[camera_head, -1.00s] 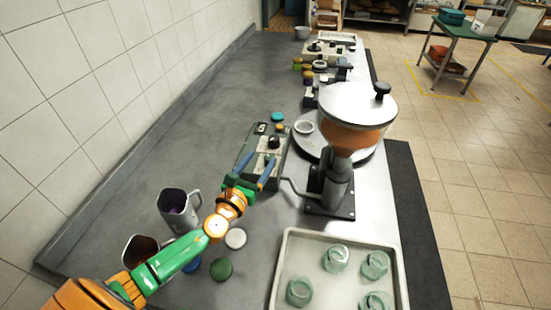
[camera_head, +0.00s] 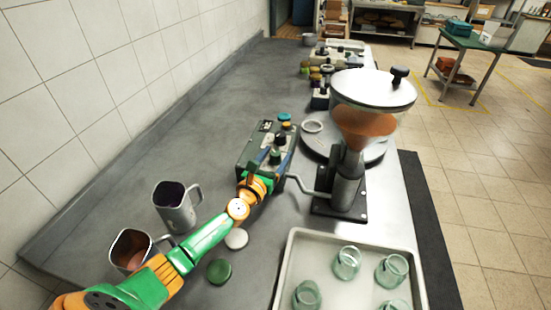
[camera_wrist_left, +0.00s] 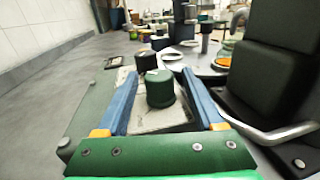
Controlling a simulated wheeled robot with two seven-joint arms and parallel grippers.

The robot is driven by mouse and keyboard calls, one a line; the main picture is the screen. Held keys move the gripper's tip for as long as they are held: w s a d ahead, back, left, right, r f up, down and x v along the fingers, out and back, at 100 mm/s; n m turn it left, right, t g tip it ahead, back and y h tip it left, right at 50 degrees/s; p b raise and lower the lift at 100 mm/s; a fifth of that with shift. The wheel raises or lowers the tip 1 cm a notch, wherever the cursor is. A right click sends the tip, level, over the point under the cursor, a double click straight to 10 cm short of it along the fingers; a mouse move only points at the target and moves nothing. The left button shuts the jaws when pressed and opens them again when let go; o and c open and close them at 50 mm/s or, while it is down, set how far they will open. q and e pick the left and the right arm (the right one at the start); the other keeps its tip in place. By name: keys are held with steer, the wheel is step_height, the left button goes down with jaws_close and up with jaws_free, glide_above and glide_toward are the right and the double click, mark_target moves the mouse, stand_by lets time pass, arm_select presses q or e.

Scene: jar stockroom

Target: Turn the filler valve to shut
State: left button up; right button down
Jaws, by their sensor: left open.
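The filler (camera_head: 365,125) has a clear hopper with orange contents, a lid and a dark stand (camera_head: 345,190). A bent metal rod (camera_head: 305,188) reaches left from its stand; it also shows in the left wrist view (camera_wrist_left: 275,136). A grey-green control box (camera_head: 250,150) with dark knobs stands left of the filler. I cannot tell which part is the valve. My left gripper (camera_head: 275,157) is open over the box. In the left wrist view, its blue fingers stand either side of a dark green knob (camera_wrist_left: 160,90), with gaps visible. A second dark knob (camera_wrist_left: 145,60) is beyond. My right gripper is not in view.
Two metal jugs, one (camera_head: 176,207) with purple and one (camera_head: 132,250) with brown contents, stand at the left. A tray (camera_head: 283,270) of glass jars is at the front. White (camera_head: 236,239) and green (camera_head: 219,271) lids lie near my arm.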

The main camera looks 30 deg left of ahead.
arm_select(q)
jaws_close()
